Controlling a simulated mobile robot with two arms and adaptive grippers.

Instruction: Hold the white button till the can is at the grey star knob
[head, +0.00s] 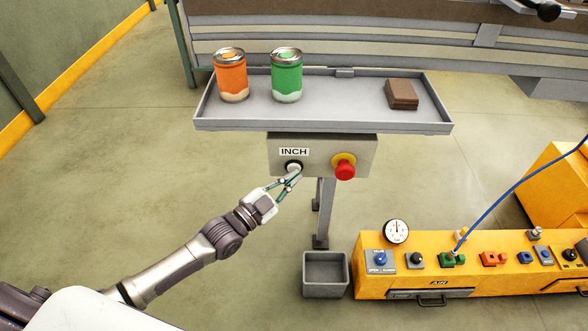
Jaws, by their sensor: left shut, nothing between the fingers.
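The white button (293,167) sits on a grey control box under a label reading INCH. My left gripper (291,179) is shut and empty, with its fingertips at the lower edge of the button. I cannot tell whether they press it or only stand just in front of it. An orange can (231,77) and a green can (287,77) stand upright on the grey tray (320,125) above the box. Which can the task means is not clear. I cannot make out a grey star knob. My right gripper is not in view.
A red mushroom button (344,170) on a yellow ring is right of the white button. Brown blocks (402,94) lie on the tray. A grey bin (326,274) and a yellow air panel (450,265) stand lower right. The floor at left is clear.

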